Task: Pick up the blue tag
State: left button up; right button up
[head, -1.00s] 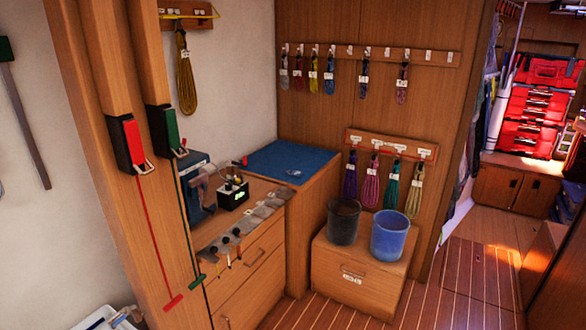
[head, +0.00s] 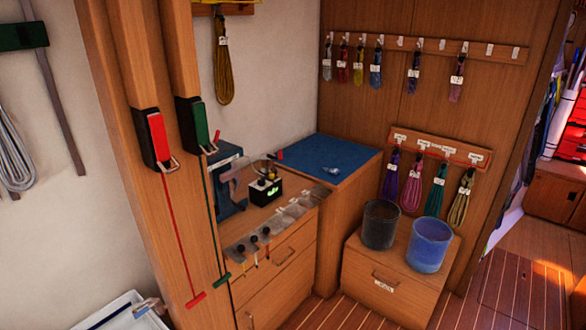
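I cannot make out a blue tag for certain in the head view. A small pale item (head: 331,170) lies on the blue mat (head: 350,152) on top of the wooden cabinet; it is too small to tell what it is. The coiled lines on the upper hook rail (head: 455,47) and lower hook rail (head: 438,148) carry small labels that look white. Neither of my grippers is in view.
A black bucket (head: 381,226) and a blue bucket (head: 429,246) stand on a low wooden box (head: 375,272). A white tray (head: 90,320) is at lower left. Floor shows at lower right.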

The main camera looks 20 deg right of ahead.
aim_at(335, 171)
jog(key=i+l+u, duration=0.15)
jog(key=l, duration=0.15)
jog(key=l+u, duration=0.2)
jog(key=l, duration=0.15)
jog(key=i+l+u, duration=0.15)
jog(key=l, duration=0.2)
jog(key=i+l+u, duration=0.1)
jog(key=l, duration=0.6)
jog(key=i+l+u, duration=0.1)
jog(key=l, duration=0.65)
jog(key=i+l, duration=0.1)
jog(key=l, duration=0.6)
jog(key=u, duration=0.05)
